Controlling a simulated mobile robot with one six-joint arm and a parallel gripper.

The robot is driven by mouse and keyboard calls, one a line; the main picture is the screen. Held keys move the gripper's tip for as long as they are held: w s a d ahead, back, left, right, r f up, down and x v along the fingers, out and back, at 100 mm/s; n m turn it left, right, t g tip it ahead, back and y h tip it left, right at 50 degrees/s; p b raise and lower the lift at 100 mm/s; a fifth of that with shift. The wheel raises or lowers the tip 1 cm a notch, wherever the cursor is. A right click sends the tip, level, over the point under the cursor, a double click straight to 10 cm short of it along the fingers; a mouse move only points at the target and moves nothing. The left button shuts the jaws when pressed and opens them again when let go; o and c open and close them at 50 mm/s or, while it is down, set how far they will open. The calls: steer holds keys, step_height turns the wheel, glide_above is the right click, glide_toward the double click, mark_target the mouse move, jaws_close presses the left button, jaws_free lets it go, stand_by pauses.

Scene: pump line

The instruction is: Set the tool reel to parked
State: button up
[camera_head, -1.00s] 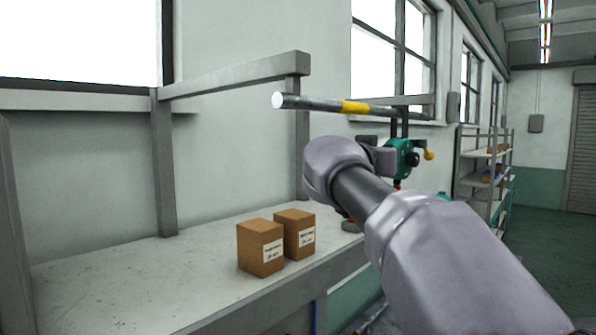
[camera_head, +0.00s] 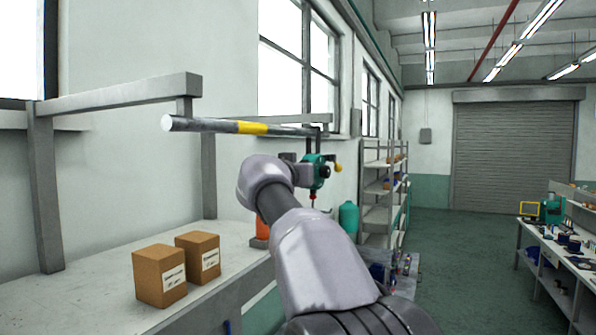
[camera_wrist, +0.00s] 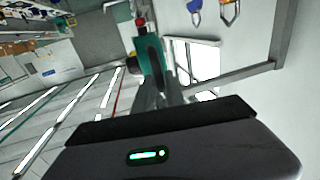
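The tool reel, a teal body with a dark round hub (camera_head: 322,171) and a yellow knob (camera_head: 338,168), hangs by a dark bracket from the overhead rail. A small red piece (camera_head: 312,196) hangs below it. My gripper (camera_head: 298,172) is at the reel's left side in the head view, mostly hidden behind my own wrist. In the wrist view the teal reel (camera_wrist: 143,43) lies right at my gripper's fingers (camera_wrist: 158,72). The fingers look close together and overlap the reel; I cannot tell whether they grip it.
A round rail (camera_head: 215,125) with a yellow band runs above the bench (camera_head: 215,240). Two cardboard boxes (camera_head: 160,276) (camera_head: 198,257) stand on the bench. Shelving (camera_head: 380,190) stands beyond the reel. Open green floor (camera_head: 460,240) lies to the right, before a second workbench (camera_head: 560,262).

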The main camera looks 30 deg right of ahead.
steer(key=shift+o, duration=1.4)
steer(key=shift+d+r, duration=0.1)
steer(key=shift+r, duration=0.1)
steer(key=b+v, duration=0.6)
steer(key=v, duration=1.1)
steer(key=shift+s+b, duration=0.15)
steer(key=shift+b, duration=0.25)
steer(key=shift+f, duration=0.15)
